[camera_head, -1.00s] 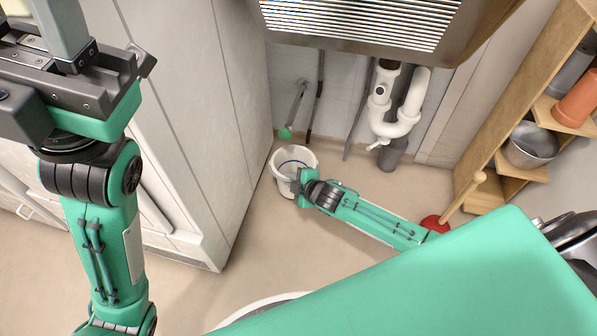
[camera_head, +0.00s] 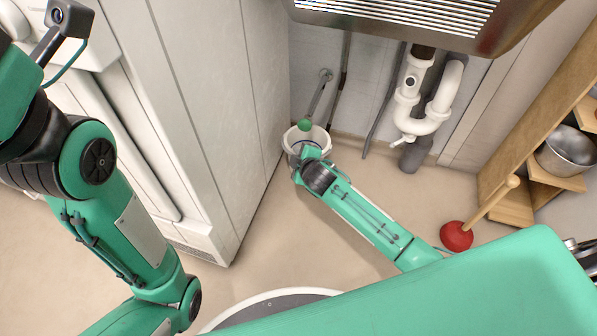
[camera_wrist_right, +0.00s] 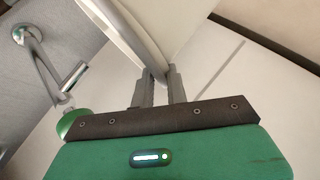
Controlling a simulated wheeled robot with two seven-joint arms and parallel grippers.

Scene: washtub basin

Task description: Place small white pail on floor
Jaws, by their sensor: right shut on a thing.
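The small white pail (camera_head: 288,140) is by the back wall in the head view, under the pipes and beside the white cabinet. My right gripper (camera_head: 303,151) is at its near rim and covers part of it. In the right wrist view, the fingers (camera_wrist_right: 156,80) are shut on the rim of the pail (camera_wrist_right: 182,28). I cannot tell whether its bottom touches the floor (camera_head: 355,190). My left arm comes in at the left of the head view, but its fingers are out of view.
A metal pipe with a green end (camera_head: 304,125) hangs right over the pail. White drain pipes (camera_head: 428,122) are to its right under the metal basin (camera_head: 395,20). A red plunger (camera_head: 457,236) and wooden shelf (camera_head: 520,120) stand farther right. A tall white cabinet (camera_head: 225,110) is close on the left.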

